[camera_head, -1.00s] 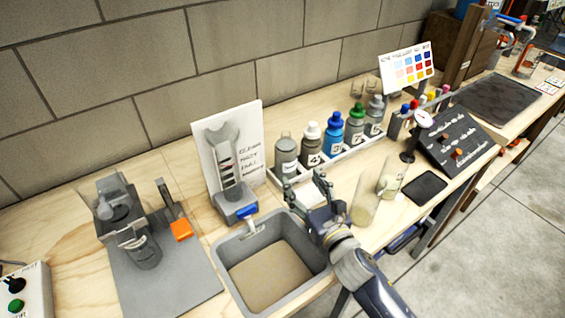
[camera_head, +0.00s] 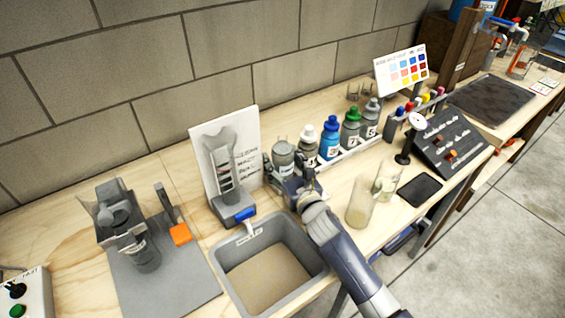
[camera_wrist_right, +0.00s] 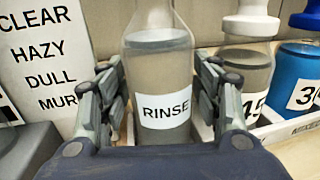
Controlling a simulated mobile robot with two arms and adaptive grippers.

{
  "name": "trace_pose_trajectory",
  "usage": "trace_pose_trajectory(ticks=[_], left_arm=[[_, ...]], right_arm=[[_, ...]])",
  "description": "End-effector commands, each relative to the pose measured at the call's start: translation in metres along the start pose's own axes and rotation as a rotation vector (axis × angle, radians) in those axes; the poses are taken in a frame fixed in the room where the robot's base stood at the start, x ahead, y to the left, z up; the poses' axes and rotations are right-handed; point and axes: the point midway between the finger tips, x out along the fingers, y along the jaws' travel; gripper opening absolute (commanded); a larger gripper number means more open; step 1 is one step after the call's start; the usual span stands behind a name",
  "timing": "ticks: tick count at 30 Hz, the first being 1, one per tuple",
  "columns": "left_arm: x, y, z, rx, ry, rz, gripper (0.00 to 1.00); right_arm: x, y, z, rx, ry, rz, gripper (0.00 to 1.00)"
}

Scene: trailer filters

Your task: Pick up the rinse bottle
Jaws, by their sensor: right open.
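The rinse bottle (camera_wrist_right: 160,75) is clear with grey liquid and a white RINSE label. It stands upright at the left end of the bottle row in the head view (camera_head: 283,152). My right gripper (camera_wrist_right: 163,88) is open, with one finger on each side of the bottle's lower body. In the head view the right gripper (camera_head: 288,178) is at the bottle's front and hides its lower part. I cannot tell whether the fingers touch it. My left gripper is not in view.
Capped bottles, including a blue one (camera_head: 330,138), stand in the white tray (camera_head: 350,154) just right of the rinse bottle. A sign board (camera_head: 225,155) stands close on its left. A grey bin (camera_head: 228,288) and clear beakers (camera_head: 361,200) are in front.

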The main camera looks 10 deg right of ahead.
Motion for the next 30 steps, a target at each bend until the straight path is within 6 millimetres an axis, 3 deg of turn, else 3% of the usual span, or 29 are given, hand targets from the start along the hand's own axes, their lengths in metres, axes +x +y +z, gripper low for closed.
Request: trace_pose_trajectory(ticks=[5,11,12,23,30], left_arm=[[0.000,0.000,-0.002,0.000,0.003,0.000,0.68],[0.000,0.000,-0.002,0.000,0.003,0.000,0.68],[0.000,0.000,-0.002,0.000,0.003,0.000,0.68],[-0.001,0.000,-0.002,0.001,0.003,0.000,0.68],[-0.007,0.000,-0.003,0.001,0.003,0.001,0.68]], right_arm=[[0.000,0.000,0.000,0.000,0.000,0.000,0.59],[0.000,0.000,0.000,0.000,0.000,0.000,0.16],[0.000,0.000,0.000,0.000,0.000,0.000,0.12],[0.000,0.000,0.007,-0.002,-0.004,0.001,0.12],[0.000,0.000,0.038,-0.005,-0.008,0.003,0.12]])
